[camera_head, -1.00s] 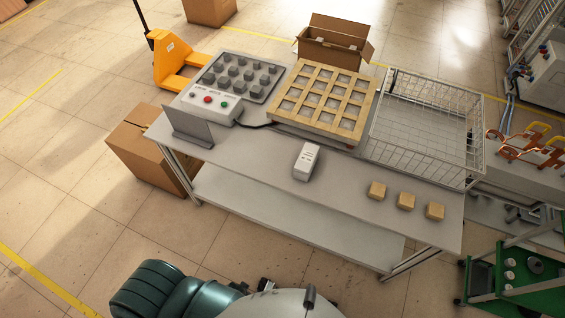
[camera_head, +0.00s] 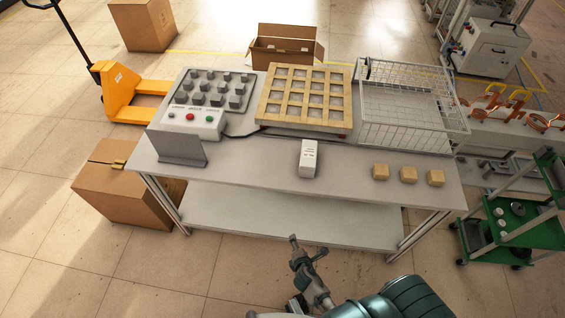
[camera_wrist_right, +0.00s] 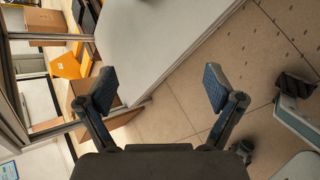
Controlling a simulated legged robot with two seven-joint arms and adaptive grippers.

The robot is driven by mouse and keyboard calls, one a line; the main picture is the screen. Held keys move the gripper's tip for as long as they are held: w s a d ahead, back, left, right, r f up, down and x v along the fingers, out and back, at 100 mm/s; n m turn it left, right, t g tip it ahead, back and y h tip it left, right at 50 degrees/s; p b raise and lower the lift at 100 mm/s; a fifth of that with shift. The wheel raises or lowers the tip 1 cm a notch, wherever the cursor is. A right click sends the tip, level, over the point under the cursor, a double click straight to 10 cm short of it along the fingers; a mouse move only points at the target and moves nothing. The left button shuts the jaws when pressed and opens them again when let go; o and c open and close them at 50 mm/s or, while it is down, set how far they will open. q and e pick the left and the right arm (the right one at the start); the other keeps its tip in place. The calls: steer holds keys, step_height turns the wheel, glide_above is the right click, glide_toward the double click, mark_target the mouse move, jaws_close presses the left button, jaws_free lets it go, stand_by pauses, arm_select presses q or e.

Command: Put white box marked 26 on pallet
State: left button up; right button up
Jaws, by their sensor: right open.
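The white box (camera_head: 308,158) stands upright near the middle of the table's front part; its small dark marking is too small to read. Behind it, a wooden grid pallet (camera_head: 262,113) with pale square compartments lies on the table. My right gripper (camera_head: 306,249) is below the table's front edge in the head view, apart from the box. In the right wrist view my right gripper (camera_wrist_right: 159,88) is open, with nothing between its two dark fingers. The box is not seen in that view. My left gripper is not in view.
A control panel (camera_head: 193,122) stands left on the table (camera_head: 235,168). A wire basket (camera_head: 400,138) stands at the right. Several small tan blocks (camera_head: 408,175) lie at the front right. A cardboard box (camera_head: 125,195) stands left on the floor. The table is clear around the white box.

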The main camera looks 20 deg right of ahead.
steer(key=w+d+r+n+t+h+b, duration=0.1)
steer(key=w+r+n+t, duration=0.15)
steer(key=r, duration=0.25)
steer(key=w+r+n+t+h+b, duration=0.1)
steer(key=w+r+n, duration=0.15)
steer(key=r, duration=0.25)
steer(key=n+t+h+b, duration=0.1)
steer(key=n+t+h, duration=0.2)
steer(key=n+h, duration=0.15)
glide_toward(309, 170)
steer(key=shift+n+y, duration=0.25)
steer(key=shift+y, duration=0.1)
steer(key=x, duration=0.9)
steer(key=shift+w+d+r, duration=0.2)
steer(key=shift+d+r, duration=0.1)
steer(key=x, duration=0.3)
steer(key=b+x, duration=0.1)
steer(key=shift+w+a+r, duration=0.25)
steer(key=shift+w, duration=0.25)
steer(key=shift+w+d, duration=0.15)
steer(key=shift+w, duration=0.15)
steer(key=shift+w+d, duration=0.1)
steer(key=shift+d, duration=0.1)
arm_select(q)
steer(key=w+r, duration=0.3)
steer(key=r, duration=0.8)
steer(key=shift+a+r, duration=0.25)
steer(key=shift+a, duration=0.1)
arm_select(e)
steer(key=shift+d, duration=0.1)
